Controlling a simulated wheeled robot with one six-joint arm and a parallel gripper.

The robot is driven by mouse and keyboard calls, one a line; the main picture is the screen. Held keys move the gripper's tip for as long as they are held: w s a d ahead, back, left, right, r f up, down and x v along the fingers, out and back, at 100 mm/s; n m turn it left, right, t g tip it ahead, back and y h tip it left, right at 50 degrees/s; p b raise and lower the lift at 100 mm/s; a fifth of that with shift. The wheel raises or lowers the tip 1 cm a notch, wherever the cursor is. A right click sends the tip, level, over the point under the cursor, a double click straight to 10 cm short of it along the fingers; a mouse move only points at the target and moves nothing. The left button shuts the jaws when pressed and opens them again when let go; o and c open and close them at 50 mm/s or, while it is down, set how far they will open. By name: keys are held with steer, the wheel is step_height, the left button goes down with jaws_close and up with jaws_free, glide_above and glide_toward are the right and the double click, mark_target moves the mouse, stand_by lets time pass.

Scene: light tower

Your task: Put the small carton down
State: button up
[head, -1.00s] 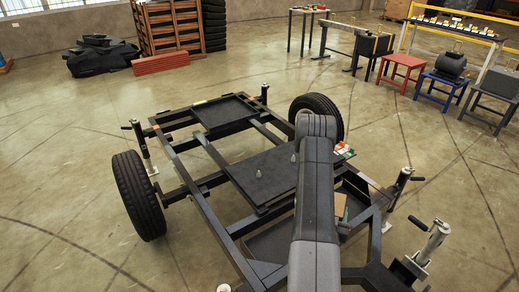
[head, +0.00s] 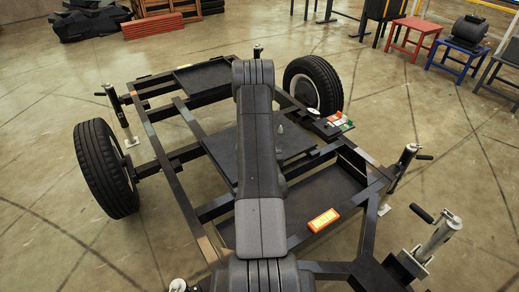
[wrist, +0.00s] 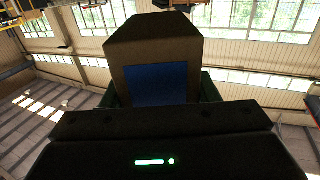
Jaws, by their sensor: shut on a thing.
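A small brown carton with a dark blue panel (wrist: 155,52) fills the upper middle of the wrist view. My gripper (wrist: 157,88) is shut on it, with a dark finger showing at each side of the carton. The carton looks held up in the air, with windows and wall behind it. In the head view my own arm hides the gripper and the carton.
A black trailer frame (head: 205,213) on wheels and jacks spreads around my arm. An orange box (head: 323,220) lies in its right tray (head: 322,190). Small coloured items (head: 335,122) sit near the right wheel (head: 313,87). Red (head: 411,31) and blue (head: 458,45) stands are at the back right.

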steer(key=w+d+f+n+g+y+b, duration=0.45)
steer(key=w+f+b, duration=0.9)
steer(key=b, duration=1.05)
steer(key=shift+t+y, duration=0.75)
steer(key=shift+t, duration=0.2)
steer(key=w+a+f+b, duration=0.1)
steer(key=w+f, duration=0.1)
steer(key=w+a+f+b, duration=0.1)
steer(key=w+a+f, duration=0.1)
steer(key=w, duration=0.1)
steer(key=w+a+f+b, duration=0.1)
steer(key=w+a+f, duration=0.1)
steer(key=w, duration=0.1)
steer(key=shift+w+a+b, duration=0.2)
steer(key=shift+a+b, duration=0.05)
steer(key=shift+b, duration=0.15)
steer(key=shift+w+a+f+b, duration=0.3)
steer(key=shift+w+a+f, duration=0.1)
steer(key=shift+w+f, duration=0.2)
steer(key=shift+w+a+f+b, duration=0.35)
steer(key=shift+w+f, duration=0.1)
steer(key=shift+w, duration=0.1)
steer(key=shift+f, duration=0.1)
